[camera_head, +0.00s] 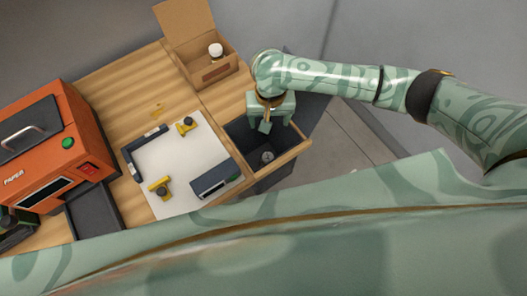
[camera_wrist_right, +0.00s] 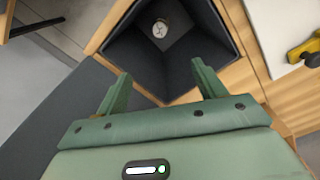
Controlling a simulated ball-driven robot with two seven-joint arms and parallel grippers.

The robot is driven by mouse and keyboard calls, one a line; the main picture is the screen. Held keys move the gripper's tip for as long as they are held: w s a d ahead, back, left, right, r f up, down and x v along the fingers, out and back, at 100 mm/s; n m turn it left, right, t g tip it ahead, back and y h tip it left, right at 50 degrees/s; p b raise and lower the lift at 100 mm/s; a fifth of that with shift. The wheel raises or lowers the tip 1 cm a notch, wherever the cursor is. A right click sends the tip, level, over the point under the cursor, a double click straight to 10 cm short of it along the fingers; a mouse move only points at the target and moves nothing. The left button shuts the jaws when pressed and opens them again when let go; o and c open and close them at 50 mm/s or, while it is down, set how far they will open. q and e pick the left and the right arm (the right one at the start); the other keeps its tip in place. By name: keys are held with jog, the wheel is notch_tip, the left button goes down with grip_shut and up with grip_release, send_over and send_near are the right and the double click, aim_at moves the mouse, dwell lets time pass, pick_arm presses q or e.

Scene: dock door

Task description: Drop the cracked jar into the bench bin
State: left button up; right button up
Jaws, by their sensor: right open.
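A small round jar with a pale top and dark marks (camera_head: 267,156) lies at the bottom of the dark bench bin (camera_head: 243,138). In the right wrist view the jar (camera_wrist_right: 160,28) shows deep inside the bin (camera_wrist_right: 205,45), apart from my fingers. My right gripper (camera_head: 276,122) is over the bin's opening, fingers pointing down. In the right wrist view my right gripper (camera_wrist_right: 160,72) is open with nothing between its fingers. My left gripper is not in view.
An open cardboard box (camera_head: 208,72) at the back holds a white-topped jar (camera_head: 215,50). A white mat (camera_head: 182,160) carries yellow-black and dark parts. An orange machine (camera_head: 60,135) stands at the left. Bare wood (camera_head: 125,80) lies behind the mat.

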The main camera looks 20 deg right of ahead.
notch_tip(320, 180, up, 11)
jog(key=p, duration=0.3)
jog(key=shift+p, duration=0.4)
jog(key=shift+s+f, duration=0.15)
